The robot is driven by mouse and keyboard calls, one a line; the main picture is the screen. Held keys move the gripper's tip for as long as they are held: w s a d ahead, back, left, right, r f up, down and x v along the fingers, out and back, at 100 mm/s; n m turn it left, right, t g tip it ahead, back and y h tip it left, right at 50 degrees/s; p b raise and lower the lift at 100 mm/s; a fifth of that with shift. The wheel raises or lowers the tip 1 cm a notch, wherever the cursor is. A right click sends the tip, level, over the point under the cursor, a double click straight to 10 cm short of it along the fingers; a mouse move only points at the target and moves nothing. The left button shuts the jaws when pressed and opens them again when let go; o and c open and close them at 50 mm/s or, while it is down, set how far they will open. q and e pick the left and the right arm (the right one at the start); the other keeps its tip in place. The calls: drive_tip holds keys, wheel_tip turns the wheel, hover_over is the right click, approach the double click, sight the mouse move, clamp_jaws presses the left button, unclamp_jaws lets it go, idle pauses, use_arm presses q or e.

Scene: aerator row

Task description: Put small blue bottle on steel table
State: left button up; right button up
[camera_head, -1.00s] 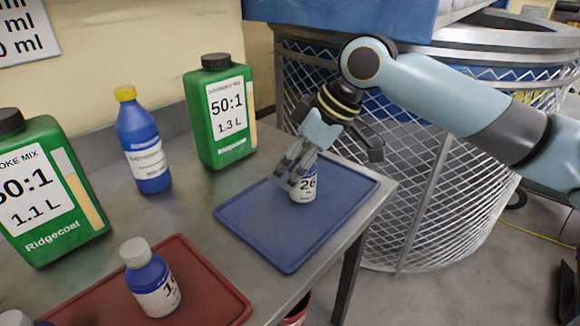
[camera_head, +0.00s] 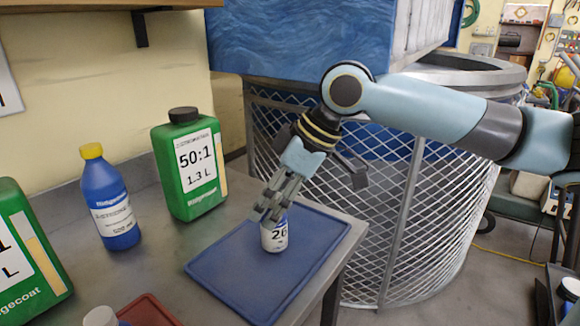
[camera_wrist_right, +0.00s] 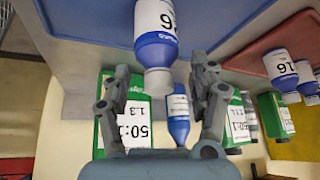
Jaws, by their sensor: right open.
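A small blue bottle with a white label reading 26 (camera_head: 274,237) stands upright on a blue tray (camera_head: 215,272) on the steel table (camera_head: 150,270). My right gripper (camera_head: 268,207) is open at its top, and the fingers hide its cap in the head view. In the right wrist view, the same bottle (camera_wrist_right: 156,48) shows its white cap between the open fingertips (camera_wrist_right: 158,76), apart from both. A second small blue bottle, labelled 16 (camera_wrist_right: 281,66), stands on a red tray (camera_wrist_right: 243,57); in the head view only its pale cap (camera_head: 100,316) shows. My left gripper is not in view.
A tall blue bottle with a yellow cap (camera_head: 109,198) and a green 50:1 jug (camera_head: 190,165) stand left of the blue tray. Another green jug (camera_head: 28,255) is at the left edge. A wire mesh bin (camera_head: 385,230) stands beyond the table's right edge.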

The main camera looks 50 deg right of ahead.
drive_tip(key=p+v, duration=0.5)
drive_tip(key=v, duration=0.2)
drive_tip(key=shift+r, duration=0.35)
drive_tip(key=shift+s, duration=0.2)
